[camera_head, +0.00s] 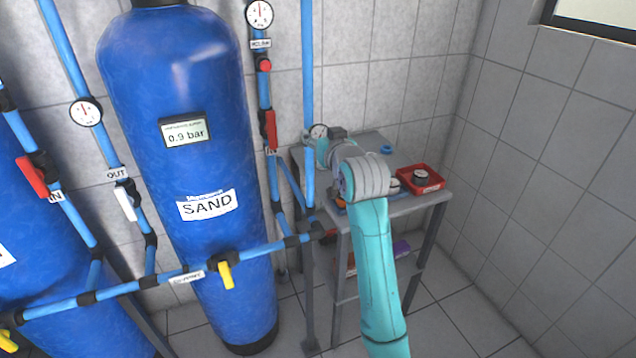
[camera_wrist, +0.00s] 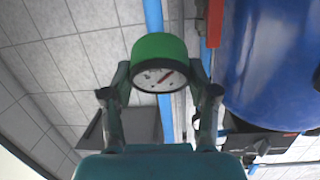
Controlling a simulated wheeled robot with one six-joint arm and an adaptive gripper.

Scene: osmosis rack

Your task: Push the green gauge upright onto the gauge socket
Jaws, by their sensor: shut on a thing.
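The green gauge (camera_wrist: 158,50) is between the two fingers of my gripper (camera_wrist: 158,76) in the wrist view. My arm hides part of the gripper there. I cannot make out the gauge socket in either view.
A vertical blue pipe (camera_head: 308,80) and the blue SAND tank (camera_head: 180,80) are close on the left. Free floor lies right of the bench.

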